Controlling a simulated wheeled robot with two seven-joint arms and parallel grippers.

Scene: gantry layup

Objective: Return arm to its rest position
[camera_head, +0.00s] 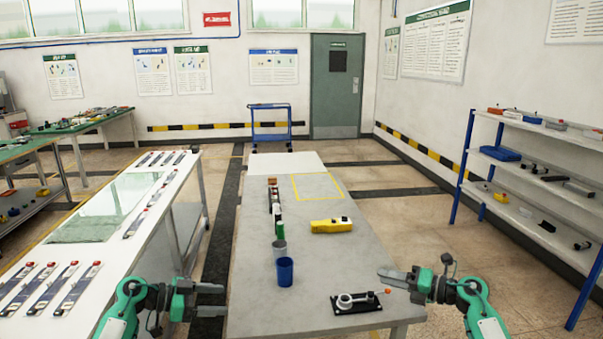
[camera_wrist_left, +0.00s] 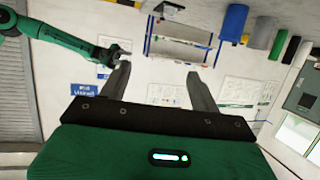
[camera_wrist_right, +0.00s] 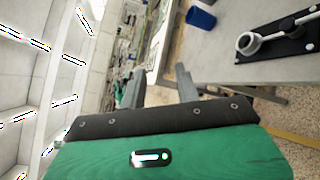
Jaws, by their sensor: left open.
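My left gripper (camera_head: 212,299) is open and empty, over the gap between the white table and the grey table's left front edge. Its two parted fingers also show in the left wrist view (camera_wrist_left: 157,72), with nothing between them. My right gripper (camera_head: 385,277) is held at the right front side of the grey table (camera_head: 350,262), pointing left. In the right wrist view (camera_wrist_right: 157,74) its fingers are apart and empty. Both grippers are clear of the objects on the table.
A blue cup (camera_head: 285,272), a grey cup (camera_head: 280,248), a yellow tool (camera_head: 331,225) and a black fixture (camera_head: 356,303) with a ring stand on the grey table. A white table (camera_head: 40,264) with several strips is at left. Shelves (camera_head: 540,180) stand at right.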

